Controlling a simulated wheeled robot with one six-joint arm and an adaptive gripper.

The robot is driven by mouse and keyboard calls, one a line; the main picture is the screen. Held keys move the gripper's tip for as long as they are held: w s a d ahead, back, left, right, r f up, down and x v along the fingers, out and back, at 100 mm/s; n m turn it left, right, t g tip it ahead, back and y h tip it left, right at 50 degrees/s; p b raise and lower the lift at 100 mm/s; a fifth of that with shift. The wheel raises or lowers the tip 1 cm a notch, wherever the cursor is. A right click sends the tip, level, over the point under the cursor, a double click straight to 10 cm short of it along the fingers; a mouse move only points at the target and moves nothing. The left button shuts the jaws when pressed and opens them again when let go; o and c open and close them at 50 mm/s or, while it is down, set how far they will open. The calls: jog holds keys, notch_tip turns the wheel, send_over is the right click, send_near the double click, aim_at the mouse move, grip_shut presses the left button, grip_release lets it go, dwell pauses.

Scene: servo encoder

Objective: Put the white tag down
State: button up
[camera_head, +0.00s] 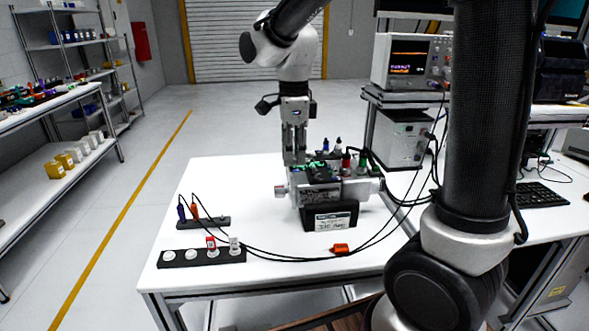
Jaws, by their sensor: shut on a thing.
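A small white tag (234,243) stands at the right end of a black strip (176,262) on the near left of the white table. A red-and-white tag (211,243) stands just left of it. My gripper (294,160) is far behind and to the right of the strip, pointing straight down at the back left of a grey servo unit (320,193). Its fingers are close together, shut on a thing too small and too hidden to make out. I cannot tell whether its fingertips touch the unit.
A dark labelled plate (331,218) fronts the unit. Several coloured plugs (347,162) stand behind it. An orange piece (340,249) lies near black cables crossing the table. A second black strip (204,222) holds purple and orange plugs.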

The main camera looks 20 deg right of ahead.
aim_at(294, 157)
jog(key=shift+f, duration=2)
jog(key=shift+f, duration=0.15)
jog(key=o, duration=0.7)
jog(key=shift+o, duration=0.2)
